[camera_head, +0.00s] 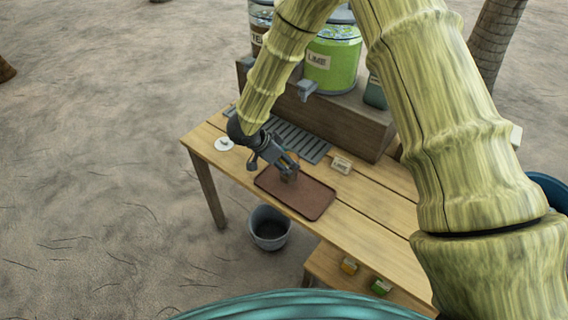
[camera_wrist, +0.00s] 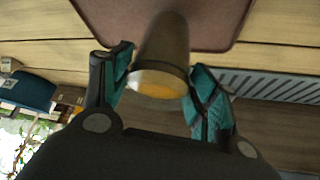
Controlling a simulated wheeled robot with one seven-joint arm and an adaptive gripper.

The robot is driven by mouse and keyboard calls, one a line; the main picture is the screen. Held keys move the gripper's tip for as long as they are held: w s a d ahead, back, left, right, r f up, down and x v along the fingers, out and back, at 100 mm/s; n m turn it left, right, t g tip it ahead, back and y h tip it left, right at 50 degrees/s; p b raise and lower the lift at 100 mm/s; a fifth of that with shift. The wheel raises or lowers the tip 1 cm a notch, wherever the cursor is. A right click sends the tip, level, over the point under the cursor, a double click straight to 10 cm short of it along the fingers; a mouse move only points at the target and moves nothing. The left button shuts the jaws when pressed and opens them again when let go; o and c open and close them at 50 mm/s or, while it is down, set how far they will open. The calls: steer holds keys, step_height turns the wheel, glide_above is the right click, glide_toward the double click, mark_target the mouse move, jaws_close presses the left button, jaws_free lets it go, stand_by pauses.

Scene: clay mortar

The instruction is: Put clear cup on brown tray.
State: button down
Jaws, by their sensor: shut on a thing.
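The brown tray (camera_head: 312,200) lies flat on the wooden table, and it fills the top of the wrist view (camera_wrist: 232,15). My gripper (camera_head: 287,168) is over the tray's far left part, with its fingers pointing down to the right. In the wrist view the clear cup (camera_wrist: 163,50) sits between the two teal finger pads, and my gripper is shut on it. The cup looks brownish, with an amber tint inside its near end. In the head view the fingers mostly hide the cup. I cannot tell whether its base touches the tray.
A grey drip grate (camera_head: 295,139) lies behind the tray, before a wooden stand (camera_head: 345,122) with a green lime dispenser (camera_head: 333,65). A small label card (camera_head: 341,164) stands right of the grate. A white disc (camera_head: 224,144) lies at left. A grey bucket (camera_head: 269,228) stands below.

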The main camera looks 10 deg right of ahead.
steer(key=shift+f+p, duration=0.3)
steer(key=shift+f, duration=0.85)
steer(key=shift+f, duration=0.15)
steer(key=shift+c, duration=2.1)
jaws_free()
steer(key=shift+r, duration=0.2)
steer(key=b+v, duration=0.2)
steer(key=v, duration=1)
